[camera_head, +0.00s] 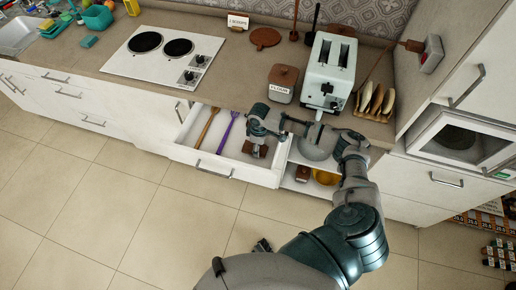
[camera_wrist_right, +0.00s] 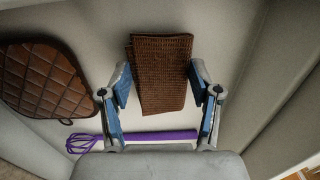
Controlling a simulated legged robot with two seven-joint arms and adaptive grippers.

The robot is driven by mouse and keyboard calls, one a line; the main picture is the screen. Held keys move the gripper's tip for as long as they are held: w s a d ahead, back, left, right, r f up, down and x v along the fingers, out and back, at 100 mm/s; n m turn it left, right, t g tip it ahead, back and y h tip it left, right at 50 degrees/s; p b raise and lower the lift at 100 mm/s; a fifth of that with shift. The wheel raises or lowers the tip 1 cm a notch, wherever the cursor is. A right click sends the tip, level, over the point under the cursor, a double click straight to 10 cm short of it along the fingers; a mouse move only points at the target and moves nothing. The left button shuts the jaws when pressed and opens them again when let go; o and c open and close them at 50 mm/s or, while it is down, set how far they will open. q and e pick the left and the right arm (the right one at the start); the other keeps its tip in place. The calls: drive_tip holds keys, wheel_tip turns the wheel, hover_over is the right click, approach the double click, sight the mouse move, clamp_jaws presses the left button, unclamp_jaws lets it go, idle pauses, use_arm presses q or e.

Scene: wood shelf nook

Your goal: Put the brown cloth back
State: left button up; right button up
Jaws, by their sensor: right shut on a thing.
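The brown cloth (camera_wrist_right: 162,75) is a folded, woven piece between the two blue-padded fingers of my right gripper (camera_wrist_right: 164,100) in the right wrist view. The gripper is shut on it. In the head view the cloth (camera_head: 255,150) shows under my right gripper (camera_head: 262,135), over the right part of the open white drawer (camera_head: 215,167). I cannot tell whether the cloth touches the drawer floor.
The drawer also holds a wooden utensil (camera_head: 207,128) and a purple whisk (camera_head: 228,132). A brown quilted pad (camera_wrist_right: 45,80) lies left of the cloth in the wrist view. A flour canister (camera_head: 283,84) and toaster (camera_head: 328,72) stand on the counter behind.

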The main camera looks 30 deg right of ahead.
drive_tip(key=shift+d+f, duration=0.3)
drive_tip(key=shift+f, duration=0.4)
drive_tip(key=shift+d+f, duration=0.1)
drive_tip(key=shift+d, duration=0.25)
drive_tip(key=o, duration=1.2)
drive_tip(key=shift+o, duration=0.6)
drive_tip(key=shift+a+r, duration=0.2)
drive_tip(key=shift+a, duration=0.3)
drive_tip(key=shift+r, duration=0.25)
use_arm(q)
drive_tip(key=shift+s+a+f+p, duration=0.1)
drive_tip(key=shift+s+f+p, duration=0.4)
drive_tip(key=shift+s, duration=0.35)
drive_tip(key=shift+s+a+f+p, duration=0.1)
drive_tip(key=shift+s+f+p, duration=0.2)
drive_tip(key=shift+s+f, duration=0.4)
use_arm(e)
wheel_tip(320, 180, up, 12)
drive_tip(key=shift+w+d+f, duration=0.15)
drive_tip(key=shift+d+f, duration=0.05)
drive_tip(key=shift+f, duration=0.05)
use_arm(q)
drive_tip(key=shift+s+d+r, duration=0.1)
drive_tip(key=shift+d+r, duration=0.1)
drive_tip(key=shift+r, duration=0.05)
use_arm(e)
drive_tip(key=shift+d+f, duration=0.1)
drive_tip(key=shift+d, duration=0.15)
